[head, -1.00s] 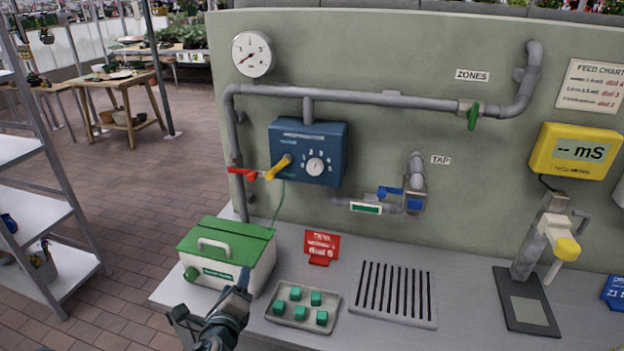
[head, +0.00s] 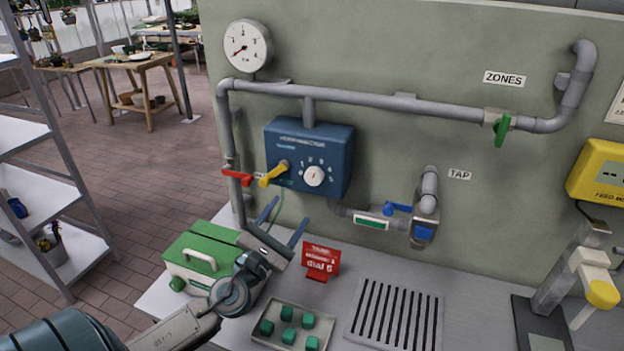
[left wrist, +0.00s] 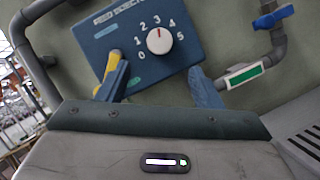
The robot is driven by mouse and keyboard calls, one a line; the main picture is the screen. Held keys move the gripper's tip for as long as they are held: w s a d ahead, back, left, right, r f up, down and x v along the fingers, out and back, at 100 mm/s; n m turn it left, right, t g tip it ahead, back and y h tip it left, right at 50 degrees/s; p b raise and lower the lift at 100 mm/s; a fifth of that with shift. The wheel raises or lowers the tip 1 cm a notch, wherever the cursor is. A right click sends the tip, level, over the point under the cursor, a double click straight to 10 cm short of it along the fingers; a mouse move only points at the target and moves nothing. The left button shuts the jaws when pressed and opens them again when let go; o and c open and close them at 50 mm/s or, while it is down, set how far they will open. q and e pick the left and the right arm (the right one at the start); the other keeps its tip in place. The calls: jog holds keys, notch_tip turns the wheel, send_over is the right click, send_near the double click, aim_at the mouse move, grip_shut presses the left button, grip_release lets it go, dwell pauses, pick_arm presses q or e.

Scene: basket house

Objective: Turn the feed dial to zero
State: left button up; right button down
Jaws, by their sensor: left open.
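The feed dial (head: 314,176) is a white round knob on the front of a blue box (head: 340,150) on the wall panel. In the left wrist view the dial (left wrist: 159,41) has numbers 0 to 5 around it, and a small red mark on its upper side, near 2 and 3. My left gripper (head: 286,222) is open and empty, below and left of the dial in the head view. In the left wrist view its blue fingers (left wrist: 158,68) point up toward the box, and the dial shows between and beyond them. My right gripper is not in view.
A yellow lever (head: 273,175) sits left of the dial, with a red-handled valve (head: 237,178) beside it. Below are a green-lidded box (head: 205,245), a red sign (head: 320,262) and a tray of green cubes (head: 290,325). A blue-handled tap (head: 398,208) is at right.

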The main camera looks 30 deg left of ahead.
aim_at(311, 181)
pick_arm(q)
jog(key=p+x, duration=0.4)
jog(key=x, duration=0.5)
jog(key=shift+w+r, duration=0.1)
jog(key=shift+r, duration=0.1)
jog(key=shift+c, duration=1.3)
jog(key=c, duration=0.7)
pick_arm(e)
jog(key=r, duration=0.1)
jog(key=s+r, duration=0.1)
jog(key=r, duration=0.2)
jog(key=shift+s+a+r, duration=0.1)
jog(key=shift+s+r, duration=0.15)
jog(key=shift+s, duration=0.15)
